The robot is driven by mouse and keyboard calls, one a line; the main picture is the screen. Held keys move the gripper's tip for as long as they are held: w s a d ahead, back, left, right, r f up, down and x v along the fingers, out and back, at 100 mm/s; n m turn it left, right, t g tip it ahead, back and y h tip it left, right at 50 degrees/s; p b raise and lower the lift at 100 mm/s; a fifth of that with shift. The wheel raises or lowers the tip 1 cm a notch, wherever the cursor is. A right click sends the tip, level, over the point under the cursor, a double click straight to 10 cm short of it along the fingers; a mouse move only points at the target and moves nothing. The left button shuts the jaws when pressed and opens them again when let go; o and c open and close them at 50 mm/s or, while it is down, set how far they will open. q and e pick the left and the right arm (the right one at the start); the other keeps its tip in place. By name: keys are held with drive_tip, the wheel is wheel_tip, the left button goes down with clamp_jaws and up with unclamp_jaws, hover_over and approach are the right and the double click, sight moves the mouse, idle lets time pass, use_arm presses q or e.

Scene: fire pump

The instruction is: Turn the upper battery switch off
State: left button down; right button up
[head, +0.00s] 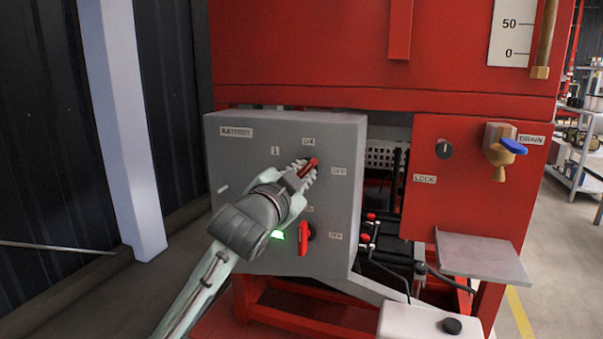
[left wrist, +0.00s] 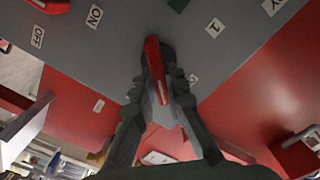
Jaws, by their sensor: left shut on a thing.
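The grey battery panel (head: 235,180) has two switches with red handles. The upper switch's red handle (head: 310,167) leans up and to the right, between its ON label (head: 308,142) and its OFF label (head: 339,171). My left gripper (head: 303,173) is shut on this handle, which also shows between the fingers in the left wrist view (left wrist: 155,65). The fingers hide part of the switch. The lower switch's red handle (head: 303,238) stands upright below, with an OFF label (head: 335,236) to its right. My right gripper is out of view.
A green light (head: 277,235) glows left of the lower switch. To the right are an open bay with cables, a red panel with a black lock knob (head: 444,149), a brass drain valve (head: 499,150) with a blue handle, and a grey shelf (head: 482,259). A pale post (head: 122,130) stands left.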

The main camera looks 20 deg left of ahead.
use_arm(q)
drive_tip(key=m, duration=0.4)
drive_tip(key=shift+f+m, duration=0.15)
drive_tip(key=shift+m, duration=0.25)
drive_tip(key=shift+d+f+m, duration=0.1)
drive_tip(key=shift+f+m, duration=0.1)
drive_tip(key=shift+m, duration=2.3)
drive_tip(key=c, duration=1.6)
unclamp_jaws()
drive_tip(key=shift+o, duration=0.2)
drive_tip(key=s, duration=0.7)
drive_tip(key=shift+s, duration=0.25)
